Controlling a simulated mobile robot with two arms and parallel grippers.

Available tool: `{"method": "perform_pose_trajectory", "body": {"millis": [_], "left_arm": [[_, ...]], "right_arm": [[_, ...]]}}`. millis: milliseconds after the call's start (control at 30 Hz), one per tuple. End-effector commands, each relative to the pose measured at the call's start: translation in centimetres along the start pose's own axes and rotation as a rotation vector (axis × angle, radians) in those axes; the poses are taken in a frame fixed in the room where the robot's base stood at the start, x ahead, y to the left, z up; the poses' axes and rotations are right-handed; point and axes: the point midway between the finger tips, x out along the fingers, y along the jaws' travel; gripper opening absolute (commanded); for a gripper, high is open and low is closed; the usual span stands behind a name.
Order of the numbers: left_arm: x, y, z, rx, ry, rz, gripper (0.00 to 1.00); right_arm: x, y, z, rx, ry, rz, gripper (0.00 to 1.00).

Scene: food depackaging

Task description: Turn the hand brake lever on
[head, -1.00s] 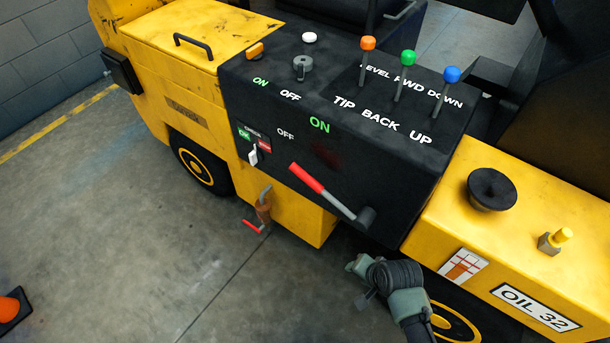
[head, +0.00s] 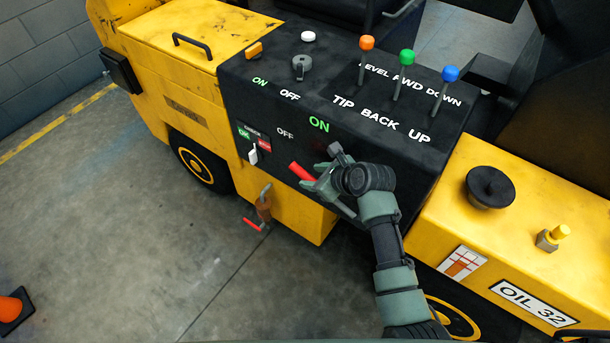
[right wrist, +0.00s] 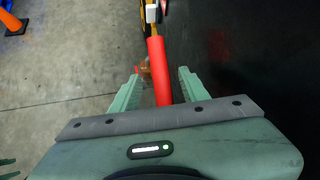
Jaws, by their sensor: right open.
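The hand brake lever has a red grip (head: 302,172) on the black side panel of the yellow vehicle, in the head view. It slants up to the left, below the green "ON" (head: 319,124) and white "OFF" (head: 285,133) labels. My right gripper (head: 318,180) is at the lever and hides much of its shaft. In the right wrist view the red grip (right wrist: 158,70) runs between the two open green fingers (right wrist: 157,90), with a gap visible on each side. My left gripper is not in view.
Orange (head: 367,43), green (head: 407,56) and blue (head: 452,74) knobbed levers stand on the console above. A grey rotary knob (head: 301,67) and a small white switch (head: 253,156) are to the left. A red-handled valve (head: 263,208) hangs lower left. An orange cone (head: 12,308) stands on the floor.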

Motion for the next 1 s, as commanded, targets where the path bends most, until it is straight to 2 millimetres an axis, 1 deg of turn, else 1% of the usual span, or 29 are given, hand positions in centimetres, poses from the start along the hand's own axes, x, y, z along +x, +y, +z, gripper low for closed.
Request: {"method": "perform_pose_trajectory", "body": {"millis": [33, 100, 300, 467, 700, 733, 767, 800, 867, 900, 1000], "left_arm": [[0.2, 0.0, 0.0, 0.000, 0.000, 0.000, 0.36], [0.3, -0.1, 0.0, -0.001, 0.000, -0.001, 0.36], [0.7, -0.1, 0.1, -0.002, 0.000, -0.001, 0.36], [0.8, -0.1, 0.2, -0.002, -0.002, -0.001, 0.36], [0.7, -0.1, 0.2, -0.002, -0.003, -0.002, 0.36], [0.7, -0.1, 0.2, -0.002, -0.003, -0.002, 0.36], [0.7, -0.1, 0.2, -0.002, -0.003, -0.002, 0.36], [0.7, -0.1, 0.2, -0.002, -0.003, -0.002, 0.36], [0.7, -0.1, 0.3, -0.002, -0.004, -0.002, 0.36], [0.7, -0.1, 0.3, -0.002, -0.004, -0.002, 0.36], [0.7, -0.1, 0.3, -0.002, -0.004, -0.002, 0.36]], "right_arm": [[1.0, 0.1, -0.1, -0.001, 0.002, 0.003, 0.45], [2.1, 0.0, -0.1, -0.002, 0.002, 0.001, 0.45], [4.5, 0.0, -0.1, -0.003, 0.002, 0.001, 0.45], [5.2, 0.0, -0.1, -0.003, 0.001, 0.000, 0.45], [5.3, 0.0, -0.1, -0.003, 0.001, -0.001, 0.45], [5.3, 0.0, -0.1, -0.003, 0.001, -0.001, 0.42], [5.3, 0.0, -0.1, -0.003, 0.001, -0.001, 0.34], [5.3, 0.0, -0.1, -0.003, 0.001, -0.001, 0.23], [5.3, 0.0, -0.1, -0.004, 0.001, -0.001, 0.06], [5.3, 0.0, -0.1, -0.004, 0.001, -0.001, 0.00], [5.2, 0.0, -0.1, -0.004, 0.001, -0.001, 0.00]]}}
